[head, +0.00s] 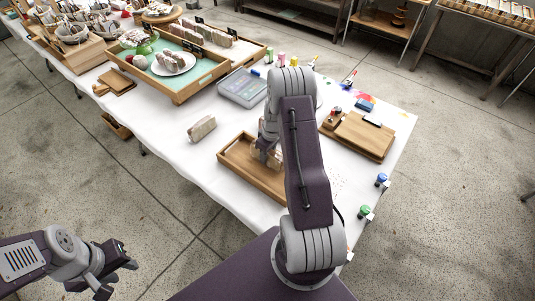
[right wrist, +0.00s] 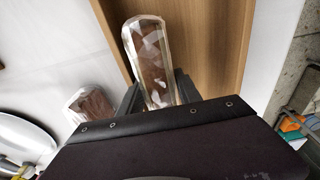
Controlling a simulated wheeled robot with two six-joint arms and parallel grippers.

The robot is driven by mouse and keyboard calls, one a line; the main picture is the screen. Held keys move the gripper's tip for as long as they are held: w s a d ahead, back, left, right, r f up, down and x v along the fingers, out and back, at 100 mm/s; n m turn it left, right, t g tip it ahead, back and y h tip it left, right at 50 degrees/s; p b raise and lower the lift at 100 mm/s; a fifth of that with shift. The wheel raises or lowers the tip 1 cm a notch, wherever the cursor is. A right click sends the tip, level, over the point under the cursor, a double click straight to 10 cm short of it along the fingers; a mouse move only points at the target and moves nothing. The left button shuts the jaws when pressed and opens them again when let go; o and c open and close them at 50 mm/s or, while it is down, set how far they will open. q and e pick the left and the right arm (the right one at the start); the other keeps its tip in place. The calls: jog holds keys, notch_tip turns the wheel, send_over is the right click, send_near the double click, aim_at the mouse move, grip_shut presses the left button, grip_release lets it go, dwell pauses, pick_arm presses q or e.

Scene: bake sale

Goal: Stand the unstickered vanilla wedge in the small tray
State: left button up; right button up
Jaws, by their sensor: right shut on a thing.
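The small wooden tray (head: 236,157) lies near the front edge of the white table. My right gripper (head: 266,152) is over the tray and mostly hidden behind my arm in the head view. In the right wrist view it is shut on a clear-wrapped wedge (right wrist: 147,55) with brownish contents, which overlaps the tray floor (right wrist: 210,45). I cannot tell whether the wedge touches the floor, and I see no sticker on it. Another wrapped wedge (head: 202,129) lies on the cloth left of the tray; it also shows in the right wrist view (right wrist: 90,106). My left gripper (head: 117,272) is open and empty, off the table.
A grey box with a clear lid (head: 243,88) stands behind the tray. A large wooden tray with a green lining (head: 181,91) holds a white plate of wedges. A wooden board (head: 362,138) lies to the right. The cloth around the loose wedge is clear.

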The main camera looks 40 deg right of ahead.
jog(key=shift+f, duration=0.2)
jog(key=o, duration=0.9)
jog(key=shift+r, duration=0.1)
notch_tip(320, 180, up, 10)
jog(key=p, duration=0.7)
jog(key=shift+p, duration=0.35)
